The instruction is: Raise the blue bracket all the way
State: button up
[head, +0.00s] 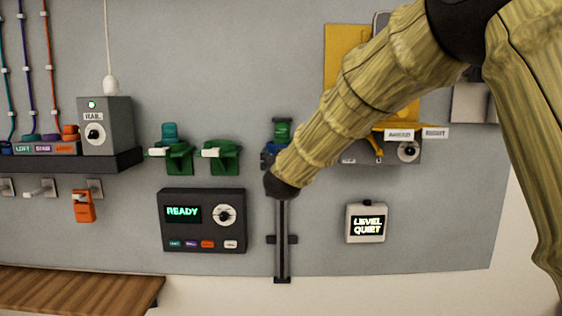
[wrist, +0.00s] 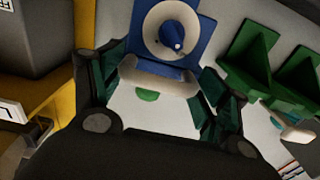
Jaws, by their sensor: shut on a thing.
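The blue bracket (head: 267,156) shows in the head view as a small blue patch near the top of a dark vertical rail (head: 282,235), mostly hidden by my arm. In the wrist view the blue bracket (wrist: 190,32) carries a round pale part with a blue centre and a pale bar (wrist: 158,78). My gripper (wrist: 160,80) has its dark fingers on either side of that bar and is shut on it. In the head view my arm's dark end covers part of the rail, and the fingers are not clear. A green piece (head: 282,130) sits just above the blue patch.
Two green brackets (head: 221,157) are on the wall to the left. A dark panel reading READY (head: 180,232) is left of the rail, and a LEVEL QUIET box (head: 367,224) is right of it. A yellow panel (head: 342,50) is partly behind my arm.

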jog(key=o, duration=1.4)
jog(key=shift+w+d+r, duration=0.1)
jog(key=shift+r, duration=0.65)
jog(key=shift+o, duration=0.5)
jog(key=shift+w+d+f, duration=0.1)
jog(key=shift+w, duration=0.1)
jog(key=shift+s+a, duration=0.25)
jog(key=shift+s, duration=0.1)
jog(key=shift+f, duration=0.25)
jog(key=shift+s+d+f, duration=0.1)
jog(key=shift+s+d, duration=0.05)
jog(key=s, duration=1.1)
jog(key=shift+s+a+r, duration=0.2)
jog(key=shift+s+r, duration=0.05)
jog(key=shift+s, duration=0.15)
